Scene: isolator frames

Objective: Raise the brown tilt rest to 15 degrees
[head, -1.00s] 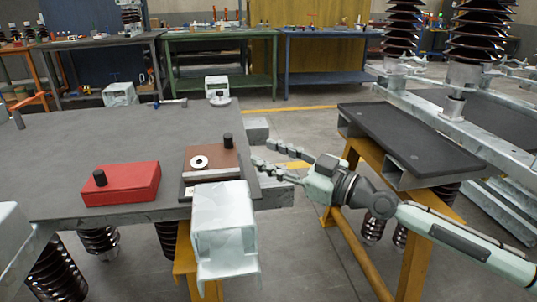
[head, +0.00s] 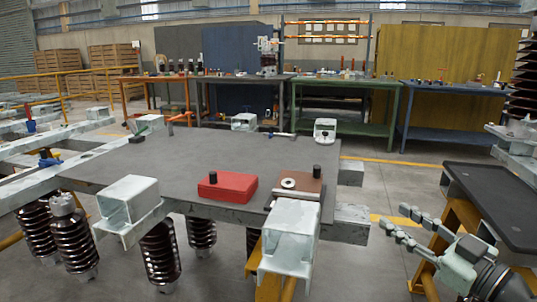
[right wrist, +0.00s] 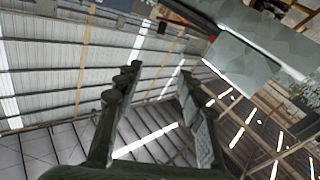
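The brown tilt rest (head: 312,187) lies at the right front of the grey table (head: 190,160). Its brown plate carries a black knob and a pale ring and looks flat or nearly flat; I cannot read an angle. A red block (head: 238,187) with a black knob sits left of it. My right gripper (head: 394,216) is right of the table edge, apart from the brown rest, with its fingers spread and empty. The right wrist view shows the same open fingers (right wrist: 158,72) against roof beams. My left gripper is out of view.
A pale box-shaped bracket (head: 291,238) stands in front of the brown rest, and another (head: 127,203) is at the table's left front. A dark-topped bench (head: 495,205) is at the right. The table's middle is clear. Ribbed insulators (head: 160,252) stand below.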

